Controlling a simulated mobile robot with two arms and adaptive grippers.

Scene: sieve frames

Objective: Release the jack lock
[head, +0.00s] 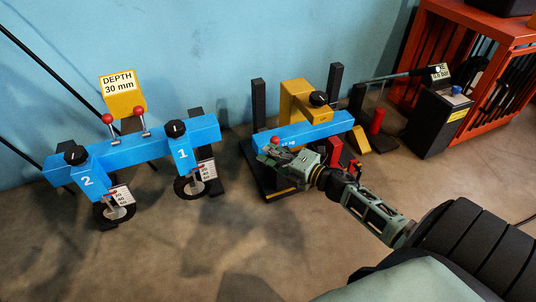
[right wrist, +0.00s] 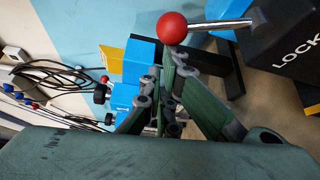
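In the right wrist view a silver lever with a red ball knob (right wrist: 172,28) sticks out from a black block marked LOCK (right wrist: 285,50). In the head view the red knob (head: 275,141) shows at the front of the middle stand, beside my right gripper (head: 272,155). My right gripper's green fingers (right wrist: 172,62) come together close to the knob. The knob looks whole and not clasped; whether the fingertips touch it I cannot tell. In the head view my gripper and arm hide part of the stand's base and the LOCK block. My left gripper is not in view.
The middle stand carries a blue beam (head: 310,132) and a yellow bracket (head: 293,97) between black posts. A blue two-wheeled frame (head: 135,150) with a yellow DEPTH block (head: 123,100) stands left. A black box (head: 438,122) and an orange cage (head: 490,45) stand right. The floor in front is clear.

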